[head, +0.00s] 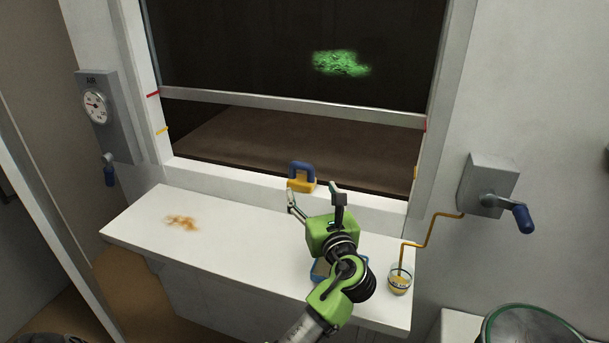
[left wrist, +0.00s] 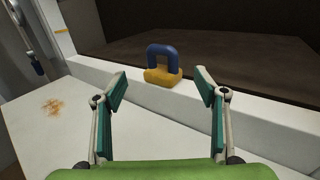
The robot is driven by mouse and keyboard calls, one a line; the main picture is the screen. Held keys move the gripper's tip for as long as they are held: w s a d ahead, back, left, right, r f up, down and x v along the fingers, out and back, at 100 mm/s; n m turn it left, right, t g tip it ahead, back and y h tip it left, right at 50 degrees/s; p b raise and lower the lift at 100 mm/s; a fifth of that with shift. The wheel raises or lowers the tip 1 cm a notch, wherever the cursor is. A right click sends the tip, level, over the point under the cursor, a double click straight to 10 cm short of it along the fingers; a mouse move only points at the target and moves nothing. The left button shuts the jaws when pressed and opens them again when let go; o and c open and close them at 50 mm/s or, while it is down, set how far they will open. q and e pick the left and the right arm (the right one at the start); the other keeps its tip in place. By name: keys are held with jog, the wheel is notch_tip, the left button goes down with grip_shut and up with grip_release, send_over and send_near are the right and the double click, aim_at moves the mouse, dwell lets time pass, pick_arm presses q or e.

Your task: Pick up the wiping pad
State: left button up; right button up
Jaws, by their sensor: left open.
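The wiping pad (head: 301,184) has a yellow base and a blue arched handle. It sits upright on the white sill at the foot of the window opening. In the left wrist view the wiping pad (left wrist: 163,68) lies ahead, between and beyond the fingertips. My left gripper (head: 315,198) is open and empty, just in front of the pad and apart from it. Its two fingers also show in the left wrist view (left wrist: 164,90). My right gripper is not in view.
A white counter (head: 240,250) bears a brown stain (head: 182,223) at left. A blue-rimmed tray (head: 320,270) is partly hidden under my arm. A glass of yellow liquid (head: 399,280) stands at right. A crank box (head: 488,187), a gauge (head: 95,105) and a green smear (head: 341,63) also show.

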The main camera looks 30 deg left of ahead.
aim_at(303, 182)
pick_arm(q)
jog(key=x, duration=0.5)
jog(key=p+x, duration=0.1)
jog(key=x, duration=0.4)
jog(key=shift+d+p, duration=0.1)
jog(key=shift+p, duration=0.25)
jog(key=shift+w+f, duration=0.1)
jog(key=shift+w, duration=0.1)
jog(key=shift+c, duration=0.8)
grip_shut()
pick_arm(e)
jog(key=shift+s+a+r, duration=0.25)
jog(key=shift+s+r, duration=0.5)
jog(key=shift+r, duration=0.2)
